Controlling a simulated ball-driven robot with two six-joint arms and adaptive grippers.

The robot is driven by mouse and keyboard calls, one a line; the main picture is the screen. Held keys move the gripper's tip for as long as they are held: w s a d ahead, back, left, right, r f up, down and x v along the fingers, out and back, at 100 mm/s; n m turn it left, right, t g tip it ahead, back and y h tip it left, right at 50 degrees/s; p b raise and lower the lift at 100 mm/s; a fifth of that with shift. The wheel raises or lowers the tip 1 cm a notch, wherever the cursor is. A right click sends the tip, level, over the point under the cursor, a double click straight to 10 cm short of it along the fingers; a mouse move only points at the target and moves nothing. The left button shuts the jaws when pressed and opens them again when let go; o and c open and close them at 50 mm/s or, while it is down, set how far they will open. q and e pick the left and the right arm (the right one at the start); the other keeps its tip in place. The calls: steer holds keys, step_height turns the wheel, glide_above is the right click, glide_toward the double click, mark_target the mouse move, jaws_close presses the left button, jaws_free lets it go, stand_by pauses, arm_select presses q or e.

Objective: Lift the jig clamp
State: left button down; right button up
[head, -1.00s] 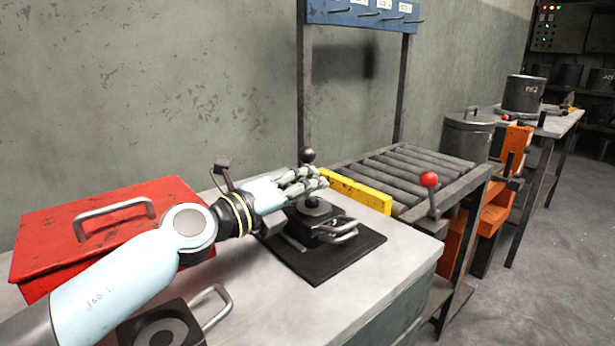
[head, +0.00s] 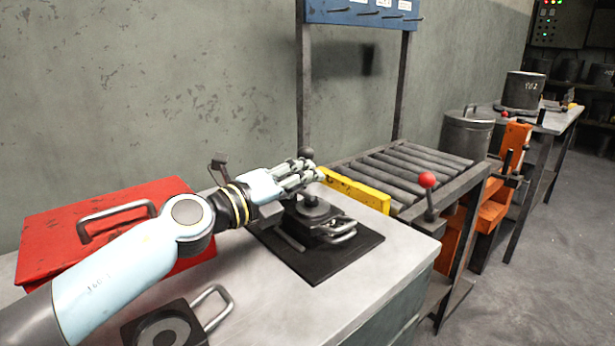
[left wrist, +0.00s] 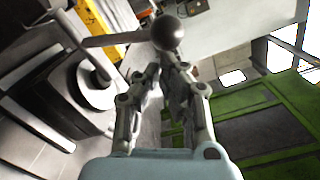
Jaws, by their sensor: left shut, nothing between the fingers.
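The jig clamp (head: 322,228) is a dark device with a round stem and a bare metal loop handle. It sits on a black mat (head: 350,255) on the grey bench. A dark ball knob (head: 307,154) shows just behind my left fingers, partly covered by them. My left gripper (head: 314,172) is shut and empty, above the clamp. In the left wrist view the ball knob (left wrist: 167,33) appears just beyond the fingertips (left wrist: 166,66), and whether they touch it I cannot tell. The clamp's stem (left wrist: 97,85) is left of the fingers there. My right gripper is not in view.
A red box (head: 105,225) with a grey handle stands left on the bench. A dark plate with a loop handle (head: 165,325) lies in front. A yellow bar (head: 355,190) and roller conveyor (head: 400,175) are behind right, with a red-knobbed lever (head: 427,180).

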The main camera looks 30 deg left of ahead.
arm_select(q)
steer(key=shift+w+a+r+n+p, duration=0.15)
steer(key=shift+r+n+p, duration=0.15)
steer(key=shift+r+p, duration=0.15)
steer(key=w+a+r+n+p, duration=0.2)
steer(key=a+n+p, duration=0.5)
steer(key=n, duration=0.1)
steer(key=w+a+r+n+p, duration=0.2)
steer(key=a+n+p, duration=0.5)
steer(key=p, duration=0.1)
steer(key=shift+w+n+g, duration=0.4)
steer(key=shift+a, duration=0.15)
